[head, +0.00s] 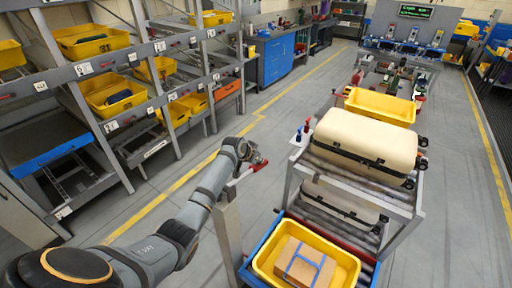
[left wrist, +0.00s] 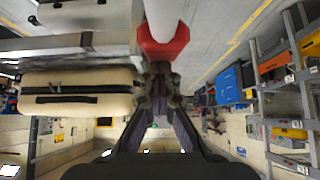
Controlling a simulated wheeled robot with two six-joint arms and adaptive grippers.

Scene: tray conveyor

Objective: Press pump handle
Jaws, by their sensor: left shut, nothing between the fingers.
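A red handle (head: 259,167) is at the top of a grey post (head: 228,215) left of the roller conveyor in the head view. It appears to be the pump handle. In the left wrist view a red piece (left wrist: 163,46) with a pale rod (left wrist: 162,16) is just beyond my fingertips. My left gripper (head: 254,156) is shut and empty, right by the red handle. It also shows in the left wrist view (left wrist: 158,80), with its fingertips close to the red piece. I cannot tell whether they touch. My right gripper is not in view.
A cream suitcase (head: 365,140) lies on the roller conveyor, and a yellow tray (head: 380,104) is behind it. A yellow tray with a box (head: 305,262) sits at the near end. Shelves with yellow bins (head: 90,41) stand at left. The floor between is clear.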

